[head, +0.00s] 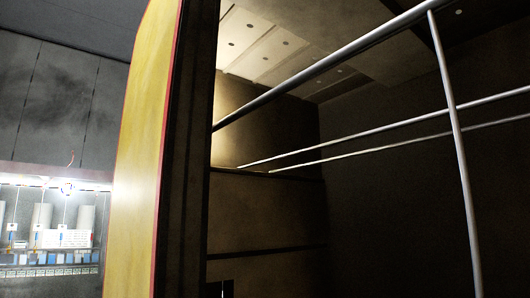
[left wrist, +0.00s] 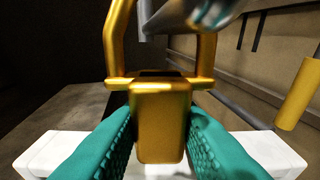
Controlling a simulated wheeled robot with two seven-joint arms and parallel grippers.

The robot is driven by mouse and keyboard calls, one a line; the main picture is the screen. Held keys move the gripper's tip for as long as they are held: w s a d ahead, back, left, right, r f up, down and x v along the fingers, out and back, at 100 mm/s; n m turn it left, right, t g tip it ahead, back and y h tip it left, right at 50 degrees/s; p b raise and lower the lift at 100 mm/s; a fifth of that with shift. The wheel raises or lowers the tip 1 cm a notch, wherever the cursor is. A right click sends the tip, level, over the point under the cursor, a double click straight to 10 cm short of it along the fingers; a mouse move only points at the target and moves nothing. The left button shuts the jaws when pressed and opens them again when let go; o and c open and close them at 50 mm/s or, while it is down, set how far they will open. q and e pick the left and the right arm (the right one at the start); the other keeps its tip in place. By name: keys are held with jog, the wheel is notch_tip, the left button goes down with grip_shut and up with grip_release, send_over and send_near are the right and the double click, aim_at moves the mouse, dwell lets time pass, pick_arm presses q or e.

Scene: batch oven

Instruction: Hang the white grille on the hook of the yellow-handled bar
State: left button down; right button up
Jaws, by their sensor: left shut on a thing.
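In the left wrist view my left gripper (left wrist: 160,115), with teal fingers, is shut on a gold block (left wrist: 158,135). The block joins an upright gold frame (left wrist: 121,45) above it. I cannot make out the white grille or the hook in either view. My left gripper is outside the head view, and my right gripper is in neither view.
In the head view, long metal rails (head: 330,60) cross the dark oven chamber, with an upright rod (head: 455,130) at right. A yellow panel (head: 145,140) with a red edge stands upright at left. Beyond it is a lit shelf (head: 50,250) of small items.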

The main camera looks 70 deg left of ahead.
pick_arm(q)
jog(key=shift+f, duration=0.35)
dwell(0.4)
jog(key=c, duration=1.5)
grip_release()
jog(key=shift+o, duration=0.7)
jog(key=o, duration=0.5)
jog(key=shift+o, duration=0.2)
jog(key=shift+s+f, duration=0.1)
